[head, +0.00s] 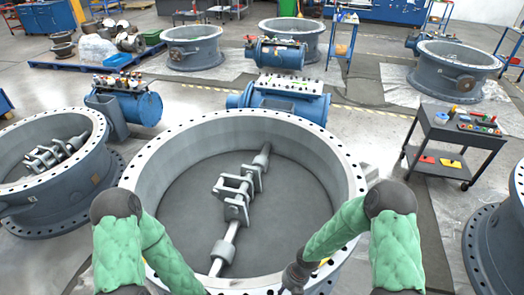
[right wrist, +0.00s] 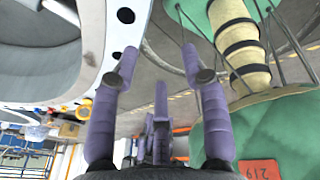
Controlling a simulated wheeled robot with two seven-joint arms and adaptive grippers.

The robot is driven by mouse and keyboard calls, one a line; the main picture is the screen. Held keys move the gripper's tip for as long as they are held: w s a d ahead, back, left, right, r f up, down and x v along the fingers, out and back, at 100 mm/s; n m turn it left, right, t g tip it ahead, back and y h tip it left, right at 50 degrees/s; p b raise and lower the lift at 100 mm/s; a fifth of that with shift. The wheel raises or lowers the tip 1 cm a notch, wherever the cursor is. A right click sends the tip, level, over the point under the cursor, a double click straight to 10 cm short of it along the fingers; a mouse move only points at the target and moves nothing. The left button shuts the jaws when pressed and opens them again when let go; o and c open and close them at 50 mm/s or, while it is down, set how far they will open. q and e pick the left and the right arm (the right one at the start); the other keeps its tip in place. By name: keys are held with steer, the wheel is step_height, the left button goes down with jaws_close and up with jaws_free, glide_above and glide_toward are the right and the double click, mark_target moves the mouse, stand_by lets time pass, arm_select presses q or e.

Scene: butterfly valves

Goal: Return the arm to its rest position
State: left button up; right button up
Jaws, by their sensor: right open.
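My right gripper (head: 292,277) hangs low at the front right rim of the central butterfly valve (head: 345,165) in the head view. Its forearm has a green sleeve. In the right wrist view the two purple fingers of this gripper (right wrist: 160,58) stand apart with nothing between them. A pale flange with bolt holes (right wrist: 90,95) lies close to the left finger; I cannot tell if they touch. My left arm enters at the lower left in a green sleeve and runs off the bottom edge, so its gripper is hidden from view.
The central valve holds a shaft with brackets (head: 238,195). Another valve (head: 60,200) stands at left, and part of one (head: 495,235) at right. A tool cart (head: 455,135) stands right. Blue actuators (head: 285,100) stand behind. Floor between the central valve and cart is clear.

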steer(key=s+f+m+b, duration=0.3)
steer(key=s+f+m, duration=0.1)
steer(key=m, duration=1.2)
steer(key=s+d+f+m+t+y+b, duration=0.1)
steer(key=s+f+m+b, duration=0.3)
steer(key=m, duration=1.2)
steer(key=shift+s+f+m, duration=0.3)
steer(key=shift+s+m, duration=0.1)
steer(key=shift+s, duration=0.45)
